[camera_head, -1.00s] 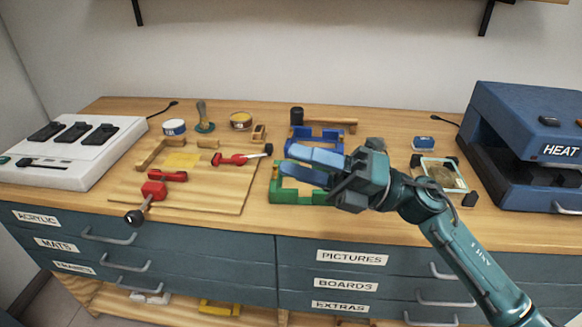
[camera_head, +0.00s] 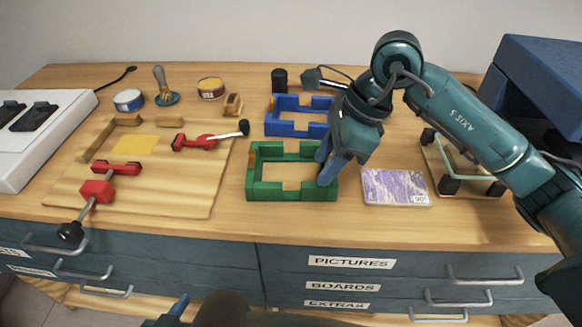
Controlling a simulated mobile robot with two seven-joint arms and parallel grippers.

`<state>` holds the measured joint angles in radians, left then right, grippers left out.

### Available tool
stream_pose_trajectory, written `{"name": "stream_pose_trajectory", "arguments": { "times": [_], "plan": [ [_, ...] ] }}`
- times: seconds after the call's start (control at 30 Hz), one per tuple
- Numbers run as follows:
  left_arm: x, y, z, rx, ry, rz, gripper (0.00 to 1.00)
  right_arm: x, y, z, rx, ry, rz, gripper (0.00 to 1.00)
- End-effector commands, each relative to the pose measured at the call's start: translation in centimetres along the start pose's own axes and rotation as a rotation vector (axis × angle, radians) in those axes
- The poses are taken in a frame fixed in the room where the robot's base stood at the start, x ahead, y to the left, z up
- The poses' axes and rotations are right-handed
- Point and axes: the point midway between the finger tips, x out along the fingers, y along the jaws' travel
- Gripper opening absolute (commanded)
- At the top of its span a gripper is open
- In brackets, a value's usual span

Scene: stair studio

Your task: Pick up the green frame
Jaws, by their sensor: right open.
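The green frame (camera_head: 265,190) lies flat on the wooden worktop, a rectangle with a bare opening in its middle. My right gripper (camera_head: 330,166) points down at the frame's right side, with its blue fingers open. The fingers hide part of that side, and I cannot tell whether they touch it. My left gripper (camera_head: 178,308) shows only as a blue tip beside dark parts at the bottom edge. I cannot tell how its jaws stand.
A blue frame (camera_head: 284,127) lies just behind. A purple picture (camera_head: 396,199) lies to the right, before a glass-topped stand (camera_head: 450,184) and a blue press (camera_head: 535,85). A wooden board (camera_head: 150,190) with red clamps (camera_head: 97,190) lies left. Drawers (camera_head: 200,256) are below the front edge.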

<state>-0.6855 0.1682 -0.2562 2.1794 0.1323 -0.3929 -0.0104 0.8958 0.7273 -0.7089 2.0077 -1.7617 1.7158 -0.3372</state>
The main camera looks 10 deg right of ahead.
Motion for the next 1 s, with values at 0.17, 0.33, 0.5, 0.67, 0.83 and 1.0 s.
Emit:
{"name": "stream_pose_trajectory", "arguments": {
  "times": [0.17, 0.33, 0.5, 0.67, 0.83, 1.0],
  "plan": [
    [0.0, 0.0, 0.0, 0.001, -0.001, 0.0, 0.36, 1.6, 0.0, 0.0, 0.0, -0.002, 0.001, 0.41],
    [-0.1, 0.0, -0.2, 0.004, -0.002, -0.002, 0.36, 3.3, 0.1, -0.2, 0.002, -0.001, 0.006, 0.41],
    [-0.2, 0.0, -0.2, 0.009, -0.006, -0.004, 0.36, 5.9, 0.0, -0.3, 0.0, -0.002, 0.005, 0.41],
    [-0.1, 0.0, -0.1, 0.01, -0.007, -0.004, 0.36, 6.9, -0.1, -0.4, 0.001, -0.002, 0.001, 0.41],
    [-0.1, -0.1, -0.2, 0.011, -0.005, -0.005, 0.36, 6.9, -0.1, -0.4, 0.001, -0.002, 0.001, 0.41],
    [-0.1, -0.1, -0.3, 0.012, -0.004, -0.005, 0.36, 6.9, -0.1, -0.3, 0.0, -0.002, 0.001, 0.29]
  ]
}}
